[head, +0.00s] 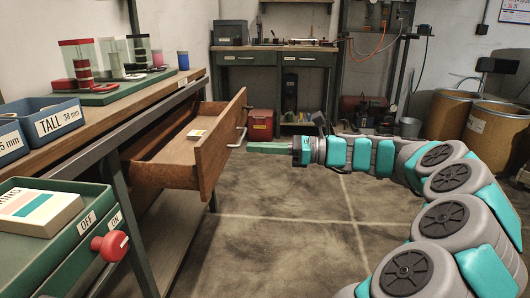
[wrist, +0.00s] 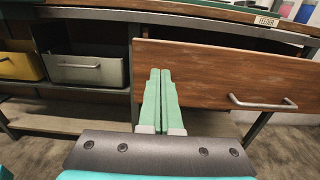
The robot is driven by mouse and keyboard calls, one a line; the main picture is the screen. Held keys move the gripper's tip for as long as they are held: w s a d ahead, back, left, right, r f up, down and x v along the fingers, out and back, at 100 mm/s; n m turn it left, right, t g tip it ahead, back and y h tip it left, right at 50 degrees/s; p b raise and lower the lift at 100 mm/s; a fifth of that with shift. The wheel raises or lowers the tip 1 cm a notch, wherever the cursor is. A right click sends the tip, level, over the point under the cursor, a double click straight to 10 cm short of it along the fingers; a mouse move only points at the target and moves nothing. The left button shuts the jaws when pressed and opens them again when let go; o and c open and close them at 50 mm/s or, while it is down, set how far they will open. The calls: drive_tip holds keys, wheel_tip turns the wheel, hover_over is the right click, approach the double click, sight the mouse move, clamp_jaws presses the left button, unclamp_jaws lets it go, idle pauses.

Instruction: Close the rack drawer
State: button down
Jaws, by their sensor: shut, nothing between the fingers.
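The wooden drawer (head: 207,158) stands pulled out from under the workbench, with a small yellow-and-white item (head: 196,134) inside. Its metal handle (head: 241,128) is on the front panel. My gripper (head: 250,147) is shut and empty, its green fingers pointing left at the drawer front, just beside the handle in the head view. In the wrist view the shut fingers (wrist: 160,73) overlap the left part of the drawer front (wrist: 210,75), with the handle (wrist: 263,104) off to the right. I cannot tell whether the fingertips touch the panel.
A red button (head: 110,246) sits at lower left. The wrist view shows a grey bin (wrist: 88,72) and a yellow bin (wrist: 20,66) left of the drawer. The floor (head: 280,210) is clear.

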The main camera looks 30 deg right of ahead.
sight(208, 145)
drive_tip(key=b+x, duration=0.1)
drive_tip(key=x, duration=0.8)
drive_tip(key=shift+w+a+b, duration=0.1)
drive_tip(key=shift+a+b, duration=0.05)
drive_tip(key=shift+b, duration=0.2)
drive_tip(key=shift+w+a+p, duration=0.15)
drive_tip(key=shift+a+p, duration=0.1)
drive_tip(key=shift+p, duration=0.1)
drive_tip(key=p+x, duration=1.1)
drive_tip(key=x, duration=0.9)
drive_tip(key=shift+w, duration=0.15)
drive_tip(key=shift+r, duration=0.1)
